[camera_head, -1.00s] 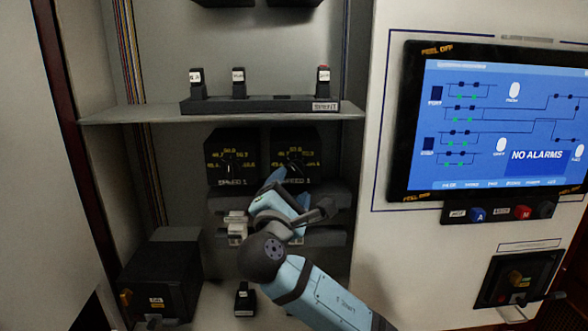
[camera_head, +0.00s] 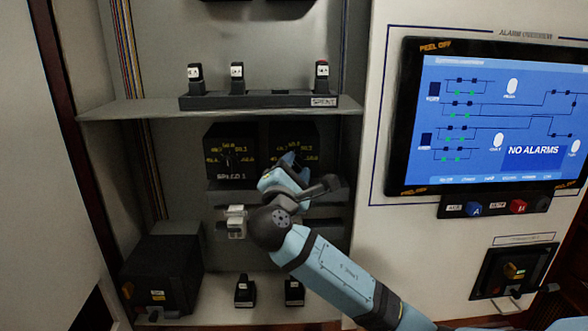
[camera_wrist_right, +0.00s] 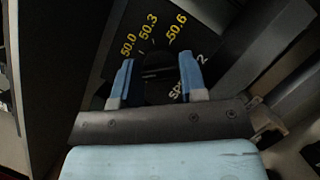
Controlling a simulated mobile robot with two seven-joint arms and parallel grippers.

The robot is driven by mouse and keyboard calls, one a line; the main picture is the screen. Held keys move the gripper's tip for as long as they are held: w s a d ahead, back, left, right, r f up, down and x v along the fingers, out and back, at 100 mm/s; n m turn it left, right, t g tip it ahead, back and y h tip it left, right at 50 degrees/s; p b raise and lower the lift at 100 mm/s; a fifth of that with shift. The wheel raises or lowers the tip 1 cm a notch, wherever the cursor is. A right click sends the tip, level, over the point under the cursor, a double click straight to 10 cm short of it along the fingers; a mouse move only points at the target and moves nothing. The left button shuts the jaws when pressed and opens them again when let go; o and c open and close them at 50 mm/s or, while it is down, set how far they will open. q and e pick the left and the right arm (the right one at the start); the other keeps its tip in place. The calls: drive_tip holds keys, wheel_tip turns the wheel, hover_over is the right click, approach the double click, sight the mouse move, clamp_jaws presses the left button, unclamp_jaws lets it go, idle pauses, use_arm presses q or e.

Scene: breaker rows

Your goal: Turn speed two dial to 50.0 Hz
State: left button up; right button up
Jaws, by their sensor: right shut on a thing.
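The speed two dial box (camera_head: 307,134) sits in the cabinet below the shelf, right of the speed 1 box. In the wrist view its black knob (camera_wrist_right: 158,68) stands between the two blue fingers. The yellow marks 50.0, 50.3 and 50.6 show on the face above it, with part of its label at the right. My right gripper (camera_head: 291,160) is shut on this knob and hides much of the dial in the head view. Where the knob points is too dark to tell. My left gripper is in neither view.
The speed 1 dial (camera_head: 231,158) is close on the left. A shelf (camera_head: 130,112) with a row of black breakers runs above. Small white-faced switches (camera_head: 236,222) stick out beside my wrist. A screen (camera_head: 490,120) reading NO ALARMS is on the right panel.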

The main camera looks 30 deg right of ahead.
drive_tip(key=shift+m, duration=0.4)
drive_tip(key=m+g+b, duration=0.1)
drive_tip(key=m, duration=0.2)
drive_tip(key=shift+m+g, duration=0.4)
drive_tip(key=shift+m+g+y, duration=0.4)
drive_tip(key=shift+m+g, duration=0.2)
drive_tip(key=shift+m, duration=1.2)
drive_tip(key=o, duration=0.9)
drive_tip(key=shift+r, duration=0.1)
drive_tip(key=shift+a, duration=0.15)
